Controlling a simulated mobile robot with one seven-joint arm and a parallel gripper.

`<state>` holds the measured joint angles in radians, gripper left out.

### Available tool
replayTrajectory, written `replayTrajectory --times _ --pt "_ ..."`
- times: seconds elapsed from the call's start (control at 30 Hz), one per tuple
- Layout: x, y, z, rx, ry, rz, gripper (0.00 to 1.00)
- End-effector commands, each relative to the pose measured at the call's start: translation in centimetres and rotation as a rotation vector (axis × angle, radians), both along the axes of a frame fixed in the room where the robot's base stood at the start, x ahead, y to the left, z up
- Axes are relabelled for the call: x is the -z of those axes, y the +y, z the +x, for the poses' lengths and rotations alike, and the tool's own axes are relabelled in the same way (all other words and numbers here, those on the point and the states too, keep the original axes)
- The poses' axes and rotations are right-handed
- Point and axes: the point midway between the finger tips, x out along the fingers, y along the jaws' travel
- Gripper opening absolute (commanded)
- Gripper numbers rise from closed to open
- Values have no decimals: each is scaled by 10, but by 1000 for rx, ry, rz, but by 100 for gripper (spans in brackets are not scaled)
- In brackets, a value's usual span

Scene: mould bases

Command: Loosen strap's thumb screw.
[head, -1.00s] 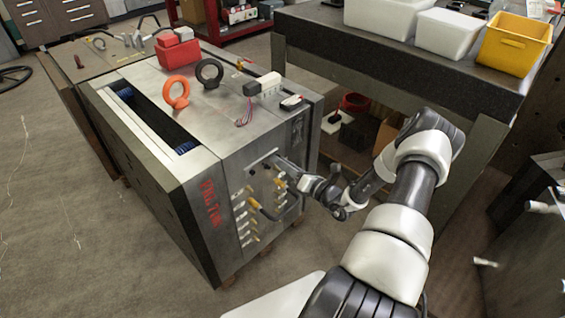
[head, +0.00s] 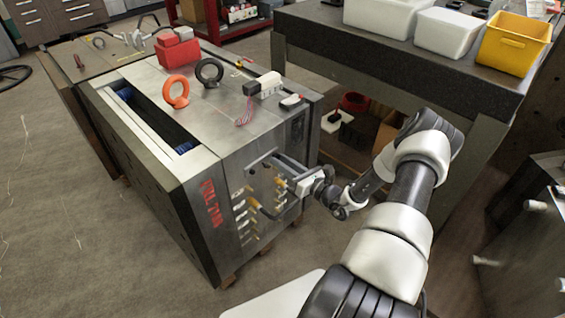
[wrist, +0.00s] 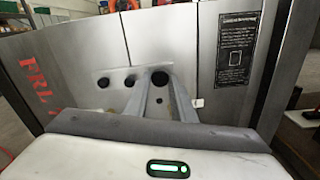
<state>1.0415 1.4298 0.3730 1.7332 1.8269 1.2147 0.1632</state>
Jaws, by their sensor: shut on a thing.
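The steel mould base (head: 225,125) stands at the centre left in the head view, with red lettering on its side. My gripper (head: 275,160) reaches this side near its top edge. In the wrist view my gripper's two fingers (wrist: 160,82) reach the steel face and are shut on a dark round knob (wrist: 160,76), which looks like the thumb screw. Two more dark round spots (wrist: 102,82) (wrist: 130,80) lie to its left, on a paler patch. I cannot make out the strap's outline clearly, and the gripper body hides the face below.
Several brass-coloured fittings (head: 245,212) stick out of the side below my gripper. An orange eyebolt (head: 176,92), a dark eyebolt (head: 209,72) and a red block (head: 178,50) sit on top. A dark bench (head: 400,50) with bins stands at the right.

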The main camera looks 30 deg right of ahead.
Motion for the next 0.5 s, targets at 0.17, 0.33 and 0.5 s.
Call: replayTrajectory --times 0.17,0.33,0.5 --pt "-1 -1 1 1 -2 0 0" --pt "-1 -1 1 1 -2 1 35" --pt "-1 0 0 1 -1 0 42"
